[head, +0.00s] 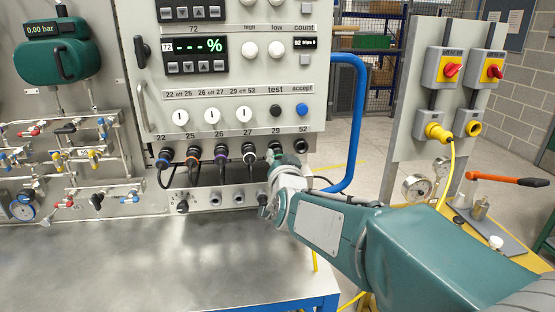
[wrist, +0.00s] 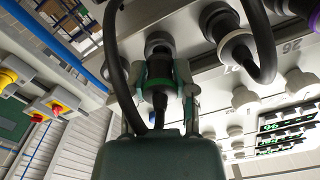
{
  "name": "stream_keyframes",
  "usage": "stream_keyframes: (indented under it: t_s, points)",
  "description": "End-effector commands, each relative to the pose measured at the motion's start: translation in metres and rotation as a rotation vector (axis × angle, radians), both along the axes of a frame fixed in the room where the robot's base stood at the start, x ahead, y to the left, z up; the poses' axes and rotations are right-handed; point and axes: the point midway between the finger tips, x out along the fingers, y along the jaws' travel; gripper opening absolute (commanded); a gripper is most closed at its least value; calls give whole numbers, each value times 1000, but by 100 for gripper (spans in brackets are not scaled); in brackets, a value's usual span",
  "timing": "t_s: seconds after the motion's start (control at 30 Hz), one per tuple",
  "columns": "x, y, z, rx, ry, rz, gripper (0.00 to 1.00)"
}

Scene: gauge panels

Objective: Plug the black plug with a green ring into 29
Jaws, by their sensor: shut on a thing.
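The black plug with a green ring (wrist: 159,82) is held between the two fingers of my gripper (wrist: 161,98). Its front end meets the round grey socket (wrist: 158,43) in the wrist view; I cannot tell how deep it sits. In the head view my gripper (head: 276,165) is at the panel just below the label 29 (head: 276,131), and the plug's dark front (head: 275,149) shows at that socket. The fingers and wrist hide most of the plug. Its black cable (wrist: 116,70) loops past the gripper on the left of the wrist view.
A white-ringed plug (head: 248,150) sits in 27, beside my gripper. Other ringed plugs with hanging cables fill 22, 25 and 26. Socket 52 (head: 300,146) is empty. A blue tube rail (head: 357,120) stands to the right. The metal bench top (head: 150,255) is clear.

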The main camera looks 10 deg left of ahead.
Motion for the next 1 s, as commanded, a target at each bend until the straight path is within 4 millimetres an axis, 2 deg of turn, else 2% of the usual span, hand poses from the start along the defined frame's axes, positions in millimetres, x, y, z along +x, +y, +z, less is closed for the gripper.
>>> stream_keyframes:
  t_s: [1.0]
  points:
    - [9,2,0,0,0,0,0]
